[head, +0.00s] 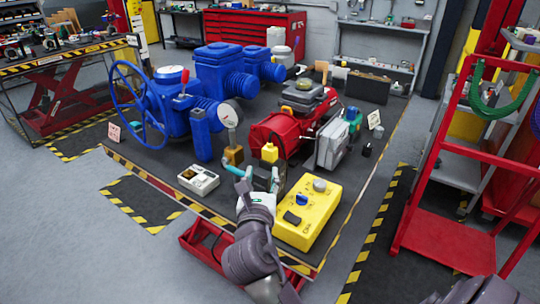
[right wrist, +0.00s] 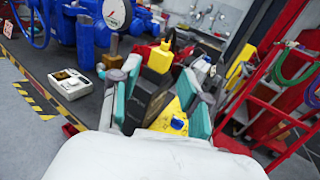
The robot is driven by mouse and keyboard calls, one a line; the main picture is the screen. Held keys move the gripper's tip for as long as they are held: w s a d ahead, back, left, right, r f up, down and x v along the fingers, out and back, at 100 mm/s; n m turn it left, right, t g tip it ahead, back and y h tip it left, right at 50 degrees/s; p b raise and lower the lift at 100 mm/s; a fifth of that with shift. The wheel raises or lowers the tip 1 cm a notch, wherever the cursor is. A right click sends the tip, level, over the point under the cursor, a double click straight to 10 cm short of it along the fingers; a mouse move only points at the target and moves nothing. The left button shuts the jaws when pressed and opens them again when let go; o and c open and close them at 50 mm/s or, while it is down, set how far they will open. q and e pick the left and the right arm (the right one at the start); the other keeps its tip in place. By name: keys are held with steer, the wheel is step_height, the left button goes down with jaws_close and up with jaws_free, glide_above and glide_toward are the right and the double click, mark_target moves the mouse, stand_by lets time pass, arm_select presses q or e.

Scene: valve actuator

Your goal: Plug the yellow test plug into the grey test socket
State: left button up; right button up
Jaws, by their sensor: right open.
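The yellow test plug (head: 270,152) is a small yellow block with a dark cable, upright before the red actuator in the head view. A yellow block that looks like it shows between the fingers in the right wrist view (right wrist: 160,57). My right gripper (head: 257,176) has teal-padded fingers spread apart, just below and nearer than the plug; I cannot tell if the plug touches them. In the right wrist view the gripper (right wrist: 158,78) is open, with a dark brown part behind it. I cannot make out the grey test socket for sure.
A yellow control box (head: 322,208) with knobs stands right of my right gripper. A cream box (head: 199,179) lies to its left. Blue valve actuators (head: 218,68) and a red actuator (head: 265,135) stand behind. A red step frame (head: 435,235) is at right.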

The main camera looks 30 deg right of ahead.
mark_target(269, 145)
steer(key=p+x, duration=0.1)
steer(key=x, duration=0.7)
steer(key=shift+d+r, duration=0.15)
steer(key=shift+w+d+r+p, duration=0.1)
steer(key=shift+w+d+p, duration=0.25)
steer(key=shift+d+p, duration=0.05)
steer(key=x, duration=0.1)
steer(key=p+x, duration=0.1)
steer(key=x, duration=0.1)
steer(key=shift+d, duration=0.45)
steer(key=shift+w+d, duration=0.2)
steer(key=shift+w, duration=0.2)
steer(key=shift+s, duration=0.1)
steer(key=shift+c, duration=0.4)
steer(key=shift+a, duration=0.1)
jaws_close()
